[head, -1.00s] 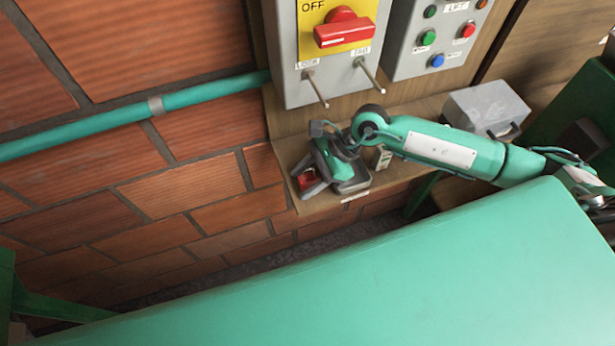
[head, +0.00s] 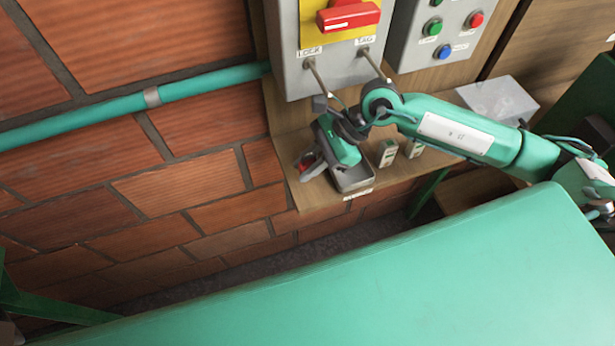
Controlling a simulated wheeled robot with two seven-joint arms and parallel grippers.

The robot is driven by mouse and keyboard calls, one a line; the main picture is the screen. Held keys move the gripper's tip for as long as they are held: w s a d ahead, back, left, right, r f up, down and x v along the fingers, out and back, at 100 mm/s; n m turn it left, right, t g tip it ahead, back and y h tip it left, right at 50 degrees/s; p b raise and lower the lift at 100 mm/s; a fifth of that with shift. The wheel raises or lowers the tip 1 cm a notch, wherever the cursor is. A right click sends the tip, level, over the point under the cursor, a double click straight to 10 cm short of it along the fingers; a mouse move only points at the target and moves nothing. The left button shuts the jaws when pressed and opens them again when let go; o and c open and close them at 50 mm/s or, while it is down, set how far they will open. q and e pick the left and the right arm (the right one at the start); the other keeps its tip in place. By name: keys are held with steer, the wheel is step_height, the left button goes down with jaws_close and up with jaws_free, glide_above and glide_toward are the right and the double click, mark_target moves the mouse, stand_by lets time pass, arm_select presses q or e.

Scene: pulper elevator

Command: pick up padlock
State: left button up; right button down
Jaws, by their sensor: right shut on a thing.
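The padlock (head: 306,163) is a small red body with grey metal, at the left end of the wooden shelf under the switch box. My right gripper (head: 310,166) is shut on it; the gripper's fingers and hand hide part of it. I cannot tell whether the padlock still touches the shelf. My right arm reaches in from the right, above the shelf. My left gripper is not in view.
A grey tray (head: 353,178) sits beside the gripper on the shelf (head: 318,195), with small boxes (head: 387,153) to its right. Pegs labelled LOCK (head: 318,77) and TAG (head: 373,66) stick out above. A green surface (head: 330,290) fills the foreground.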

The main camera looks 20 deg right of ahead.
steer(key=shift+r+b, duration=0.3)
steer(key=shift+r, duration=0.6)
arm_select(q)
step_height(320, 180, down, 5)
steer(key=b, duration=0.3)
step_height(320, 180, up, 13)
steer(key=p, duration=1.2)
arm_select(e)
steer(key=s, duration=1.9)
steer(key=shift+s+d+r, duration=0.3)
steer(key=shift+d, duration=0.05)
